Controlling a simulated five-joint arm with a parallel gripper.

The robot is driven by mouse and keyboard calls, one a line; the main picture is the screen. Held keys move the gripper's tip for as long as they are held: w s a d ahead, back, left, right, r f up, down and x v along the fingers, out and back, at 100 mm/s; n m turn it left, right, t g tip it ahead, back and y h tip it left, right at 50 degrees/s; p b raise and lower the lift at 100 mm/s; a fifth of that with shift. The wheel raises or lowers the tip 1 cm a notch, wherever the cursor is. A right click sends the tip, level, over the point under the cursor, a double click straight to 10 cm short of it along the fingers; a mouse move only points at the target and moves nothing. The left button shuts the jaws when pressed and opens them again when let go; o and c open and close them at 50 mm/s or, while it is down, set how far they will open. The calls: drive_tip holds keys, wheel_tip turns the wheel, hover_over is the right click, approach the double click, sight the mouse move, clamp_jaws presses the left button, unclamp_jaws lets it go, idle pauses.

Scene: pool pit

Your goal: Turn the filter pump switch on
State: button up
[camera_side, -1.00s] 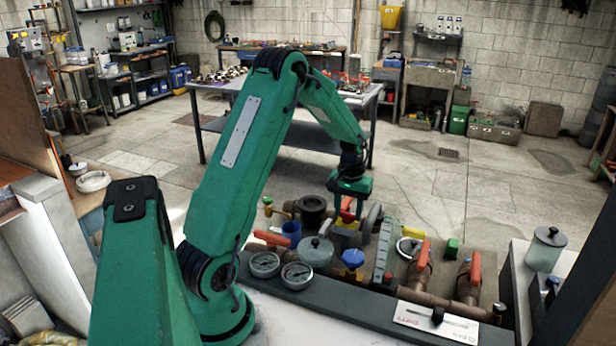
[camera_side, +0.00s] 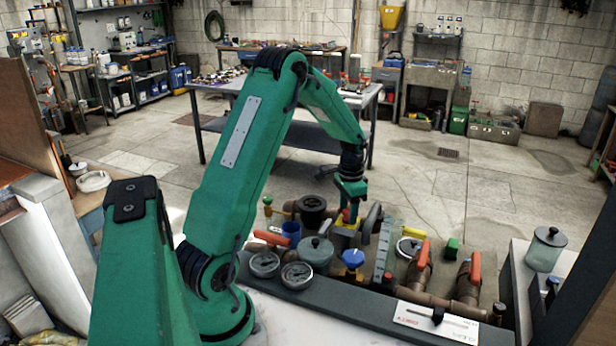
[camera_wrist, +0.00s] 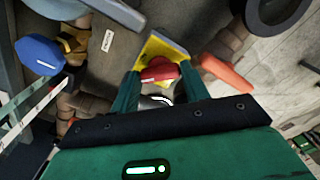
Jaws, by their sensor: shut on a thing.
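The switch is a red rotary knob (camera_wrist: 160,69) with a white mark, on a yellow plate (camera_wrist: 166,47). In the wrist view the knob sits between the two green fingers of my gripper (camera_wrist: 158,82), which is shut on it. The fingers hide part of the knob. I cannot read any on or off marking.
Orange valve handles (camera_side: 423,254) stand right of the switch. A blue cap (camera_side: 353,258), round gauges (camera_side: 297,275) and a blue cup (camera_side: 291,231) crowd the front. An orange lever (camera_wrist: 226,72) lies close to the right finger in the wrist view.

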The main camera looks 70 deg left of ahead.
sight(348, 213)
drive_tip(key=m, duration=0.4)
drive_tip(key=shift+m, duration=0.3)
drive_tip(key=m, duration=0.4)
drive_tip(key=shift+r, duration=0.1)
drive_tip(key=o, duration=1)
drive_tip(key=shift+r, duration=3.85)
